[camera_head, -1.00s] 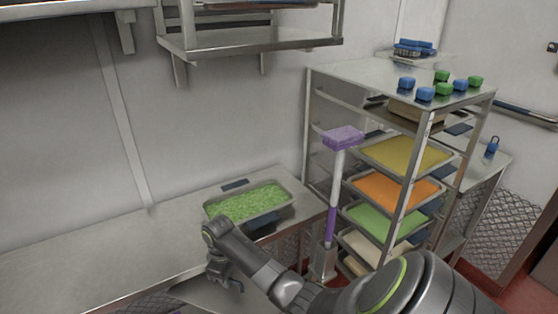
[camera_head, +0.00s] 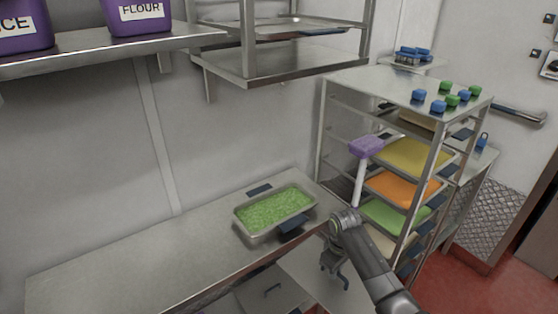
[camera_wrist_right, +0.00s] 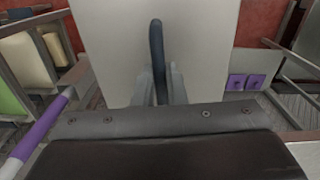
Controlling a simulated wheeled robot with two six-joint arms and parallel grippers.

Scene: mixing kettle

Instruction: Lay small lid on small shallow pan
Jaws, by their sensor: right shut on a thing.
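The small shallow pan is probably the metal pan (camera_head: 240,222) of green food on the counter, with dark handles at its far and near sides; its top is uncovered. My right gripper (camera_head: 335,270) is right of and nearer than the pan, past the counter's front edge. It is shut on the dark handle (camera_wrist_right: 157,45) of a flat pale panel, which looks like the small lid (camera_wrist_right: 205,60). The lid also shows in the head view (camera_head: 305,275), hanging below the gripper and apart from the pan. My left gripper is not in view.
A rack (camera_head: 322,130) holding trays of coloured food stands to the right of the counter (camera_head: 130,265), with a purple-headed tool (camera_head: 366,147) beside it. The counter's left part is clear. Shelves hang above.

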